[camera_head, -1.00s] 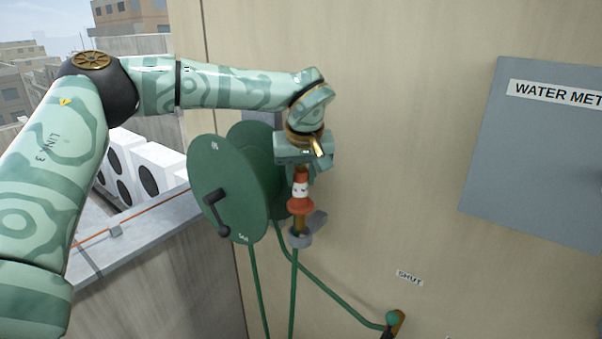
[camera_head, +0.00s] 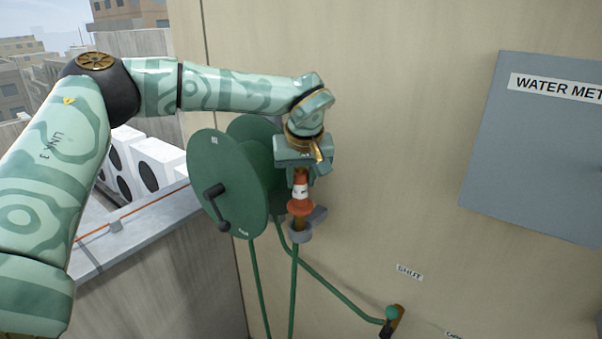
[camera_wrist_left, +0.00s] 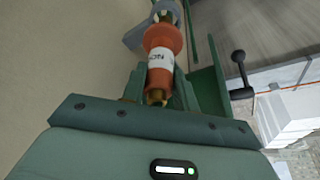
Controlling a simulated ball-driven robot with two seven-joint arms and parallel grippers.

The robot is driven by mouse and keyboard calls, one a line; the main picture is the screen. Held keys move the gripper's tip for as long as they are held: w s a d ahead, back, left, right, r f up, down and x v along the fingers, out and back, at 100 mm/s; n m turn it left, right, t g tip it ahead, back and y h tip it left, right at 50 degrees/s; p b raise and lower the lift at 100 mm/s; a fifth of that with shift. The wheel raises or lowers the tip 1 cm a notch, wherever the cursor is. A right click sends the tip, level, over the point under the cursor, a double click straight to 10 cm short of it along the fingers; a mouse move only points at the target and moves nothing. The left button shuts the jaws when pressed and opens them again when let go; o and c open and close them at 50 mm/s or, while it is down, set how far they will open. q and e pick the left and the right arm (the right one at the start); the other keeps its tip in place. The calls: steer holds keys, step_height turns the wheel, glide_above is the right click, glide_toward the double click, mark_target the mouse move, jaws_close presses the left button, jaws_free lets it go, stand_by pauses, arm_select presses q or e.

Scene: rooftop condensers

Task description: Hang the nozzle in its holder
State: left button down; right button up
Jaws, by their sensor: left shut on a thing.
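The nozzle (camera_head: 301,192) is orange with a white label band and a brass lower part, and hangs upright below my left gripper (camera_head: 301,172). It also shows in the left wrist view (camera_wrist_left: 159,62), where my left gripper (camera_wrist_left: 158,95) is shut on its near end. The grey holder (camera_head: 300,234) is a ring on the wall. The nozzle's brass lower end is in the ring, with the green hose running down below. In the left wrist view the holder (camera_wrist_left: 137,36) is partly hidden behind the nozzle. My right gripper is not in view.
A green hose reel (camera_head: 230,185) with a black crank stands close left of the nozzle. A tap with a green knob (camera_head: 391,313) sits low on the wall, below a SHUT label (camera_head: 409,272). A grey water meter box (camera_head: 540,150) is at right. The wall between is clear.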

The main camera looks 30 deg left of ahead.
mark_target(301, 191)
arm_select(q)
steer(key=shift+f, duration=0.85)
stand_by(0.3)
steer(key=shift+f, duration=1.55)
steer(key=c, duration=1)
jaws_free()
